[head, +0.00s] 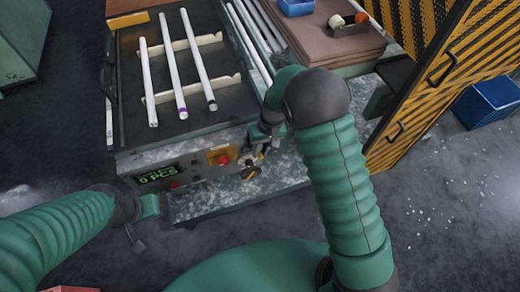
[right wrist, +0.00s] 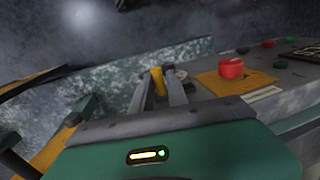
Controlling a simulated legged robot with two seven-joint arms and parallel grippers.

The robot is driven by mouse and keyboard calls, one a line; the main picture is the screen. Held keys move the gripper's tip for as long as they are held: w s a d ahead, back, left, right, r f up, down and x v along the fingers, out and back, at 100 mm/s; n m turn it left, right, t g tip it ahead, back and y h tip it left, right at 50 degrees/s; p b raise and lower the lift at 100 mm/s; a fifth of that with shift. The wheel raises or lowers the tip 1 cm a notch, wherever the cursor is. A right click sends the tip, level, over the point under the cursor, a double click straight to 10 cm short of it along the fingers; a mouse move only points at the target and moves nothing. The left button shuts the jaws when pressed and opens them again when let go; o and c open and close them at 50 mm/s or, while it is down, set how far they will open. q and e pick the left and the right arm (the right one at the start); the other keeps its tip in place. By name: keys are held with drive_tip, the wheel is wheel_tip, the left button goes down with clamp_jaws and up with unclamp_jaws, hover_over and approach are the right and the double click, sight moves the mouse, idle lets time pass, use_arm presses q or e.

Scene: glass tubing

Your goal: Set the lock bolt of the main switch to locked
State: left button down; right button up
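The main switch (head: 250,172) is a small dark and yellow fitting on the machine's front panel, partly hidden by my right gripper. In the right wrist view a yellow piece (right wrist: 157,80) of it stands between the two grey fingers. My right gripper (head: 258,148) is at the switch; in its wrist view the fingers (right wrist: 157,92) are apart, with the yellow piece between or just beyond them. I cannot tell whether they touch it. The lock bolt cannot be made out clearly. My left gripper (head: 138,240) is away from the switch, in front of the panel's left end.
A red button on a yellow plate (head: 221,156) sits just left of the switch. A green display (head: 157,174) is farther left. Several glass tubes (head: 172,65) lie on the machine top. A yellow-black striped barrier (head: 425,85) stands at the right.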

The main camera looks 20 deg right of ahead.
drive_tip(key=shift+d, duration=0.4)
clamp_jaws()
drive_tip(key=shift+a, duration=0.3)
use_arm(q)
drive_tip(key=shift+d, duration=0.1)
drive_tip(key=shift+d+r, duration=0.1)
drive_tip(key=shift+d, duration=0.1)
use_arm(e)
drive_tip(key=shift+d, duration=0.15)
use_arm(q)
drive_tip(key=shift+r+p, duration=0.4)
drive_tip(key=shift+p, duration=0.05)
use_arm(e)
drive_tip(key=a, duration=0.4)
drive_tip(key=shift+s+a, duration=0.1)
drive_tip(key=shift+a, duration=0.2)
use_arm(q)
drive_tip(key=shift+d, duration=0.1)
